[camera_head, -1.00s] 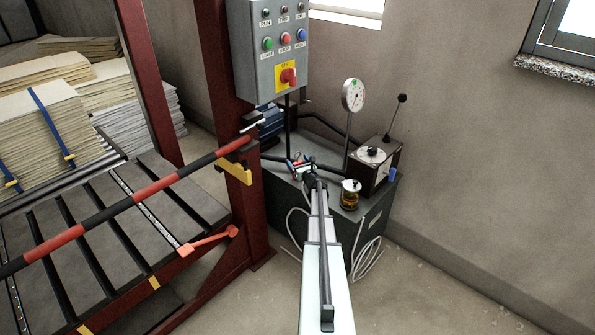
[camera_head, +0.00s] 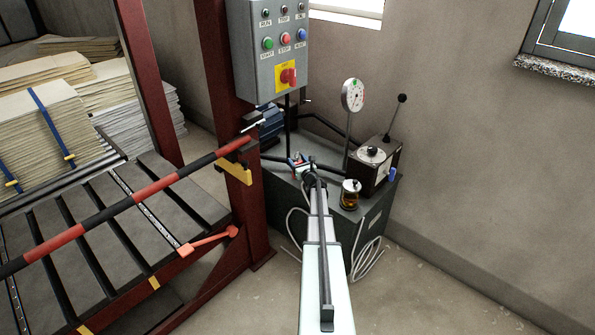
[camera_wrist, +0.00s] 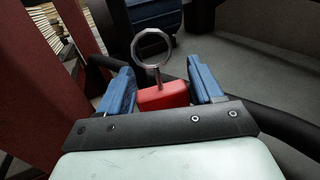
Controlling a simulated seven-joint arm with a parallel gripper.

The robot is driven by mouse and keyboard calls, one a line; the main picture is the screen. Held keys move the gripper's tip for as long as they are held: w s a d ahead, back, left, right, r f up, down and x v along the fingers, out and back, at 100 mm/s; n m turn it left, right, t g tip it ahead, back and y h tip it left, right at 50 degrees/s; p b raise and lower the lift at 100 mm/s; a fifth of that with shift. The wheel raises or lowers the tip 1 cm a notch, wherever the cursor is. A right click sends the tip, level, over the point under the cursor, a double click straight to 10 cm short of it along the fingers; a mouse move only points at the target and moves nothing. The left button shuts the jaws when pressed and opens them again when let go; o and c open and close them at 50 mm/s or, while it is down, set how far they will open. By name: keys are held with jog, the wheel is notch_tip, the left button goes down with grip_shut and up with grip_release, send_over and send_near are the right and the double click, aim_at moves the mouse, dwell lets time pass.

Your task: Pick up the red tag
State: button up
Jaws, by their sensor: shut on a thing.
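The red tag (camera_wrist: 163,97) is a small red block with a metal ring standing up from it. In the wrist view it sits between the two blue finger pads of my gripper (camera_wrist: 161,88), which is shut on it. The ring (camera_wrist: 152,46) rises clear above the pads. In the head view my gripper (camera_head: 299,163) is small, over the top of the dark grey power unit (camera_head: 375,212). The tag is too small there to make out clearly, and I cannot tell whether it touches the surface below.
A gauge (camera_head: 353,95) on a stem, a black lever box (camera_head: 374,166) and an amber glass jar (camera_head: 349,194) stand right of my gripper. A control box (camera_head: 268,50) hangs above left. A red frame post (camera_head: 240,190) stands left. Hoses (camera_head: 364,262) hang in front.

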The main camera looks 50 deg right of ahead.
jog(key=shift+r, duration=0.5)
jog(key=r+v, duration=0.3)
jog(key=v, duration=1.4)
jog(key=w+a+r+n+y, duration=0.3)
jog(key=w+a+y, duration=0.1)
jog(key=a, duration=0.7)
jog(key=w+a+r+n+y, duration=0.2)
jog(key=w+a+r+y, duration=0.15)
jog(key=a, duration=0.85)
jog(key=w+a+r+n+y, duration=0.3)
jog(key=a+r+y, duration=0.1)
jog(key=a, duration=0.7)
jog(key=s+a+r+n+g+y, duration=0.2)
jog(key=a+y, duration=0.1)
jog(key=a, duration=0.7)
jog(key=s+a+r+n+g+y, duration=0.2)
jog(key=a+n+y, duration=0.1)
jog(key=a, duration=0.8)
jog(key=s+a+r+n+g+y, duration=0.2)
jog(key=a+y, duration=0.2)
jog(key=a, duration=0.7)
jog(key=shift+s+r+n, duration=0.1)
jog(key=shift+s+n, duration=0.05)
jog(key=shift+n, duration=0.15)
jog(key=shift+d, duration=0.1)
